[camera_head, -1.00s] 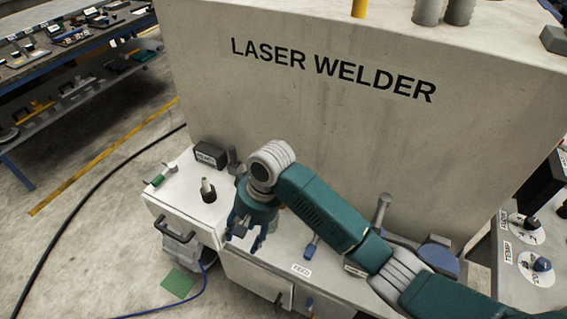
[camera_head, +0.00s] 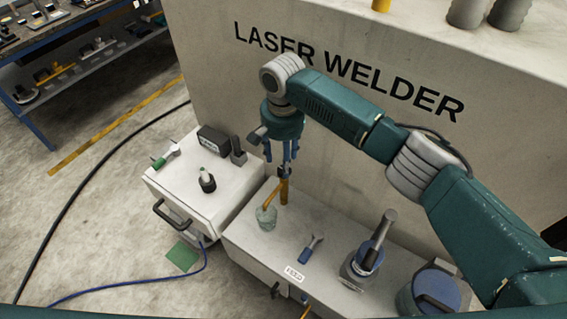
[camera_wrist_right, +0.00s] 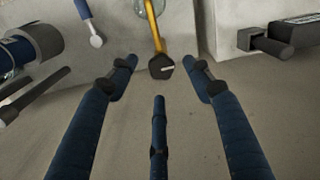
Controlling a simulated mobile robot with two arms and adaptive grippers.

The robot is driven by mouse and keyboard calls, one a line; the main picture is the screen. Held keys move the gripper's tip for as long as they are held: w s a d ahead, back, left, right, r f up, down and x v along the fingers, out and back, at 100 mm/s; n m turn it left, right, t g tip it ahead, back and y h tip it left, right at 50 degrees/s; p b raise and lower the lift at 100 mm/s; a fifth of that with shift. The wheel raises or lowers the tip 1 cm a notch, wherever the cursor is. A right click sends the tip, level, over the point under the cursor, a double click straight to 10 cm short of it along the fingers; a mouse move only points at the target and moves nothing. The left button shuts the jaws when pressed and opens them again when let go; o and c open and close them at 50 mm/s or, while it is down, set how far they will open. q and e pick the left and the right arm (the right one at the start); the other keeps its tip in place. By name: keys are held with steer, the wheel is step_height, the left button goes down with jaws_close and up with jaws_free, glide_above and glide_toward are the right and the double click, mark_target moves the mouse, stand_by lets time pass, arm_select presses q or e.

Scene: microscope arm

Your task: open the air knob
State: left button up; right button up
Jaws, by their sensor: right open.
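My right gripper (camera_head: 282,157) hangs fingers-down over the back of the white bench in front of the laser welder. Its blue fingers are spread and empty, as the right wrist view (camera_wrist_right: 162,82) also shows. A dark knob with a white mark (camera_wrist_right: 165,67) sits at the end of a yellow pipe (camera_wrist_right: 153,28), between and beyond the fingertips. No label on this knob is readable, so I cannot be sure it is the air knob. My left gripper is not in view.
A glass jar (camera_head: 267,217) stands by the pipe. A blue-handled lever (camera_head: 311,249), a clamp-like tool (camera_head: 369,255) and a blue-topped canister (camera_head: 434,295) are to the right. A white cabinet (camera_head: 178,203) stands left. The welder's wall (camera_head: 215,90) rises close behind.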

step_height(320, 180, down, 3)
steer(key=shift+w+d+r, duration=0.1)
steer(key=shift+w+d, duration=0.05)
steer(key=shift+f+p, duration=0.3)
steer(key=shift+f, duration=0.45)
steer(key=shift+c, duration=0.8)
steer(key=c, duration=1)
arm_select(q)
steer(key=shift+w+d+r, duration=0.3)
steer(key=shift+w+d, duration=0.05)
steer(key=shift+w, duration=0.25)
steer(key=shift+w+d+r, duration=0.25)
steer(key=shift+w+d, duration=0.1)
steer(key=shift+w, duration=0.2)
arm_select(e)
steer(key=shift+o, duration=0.2)
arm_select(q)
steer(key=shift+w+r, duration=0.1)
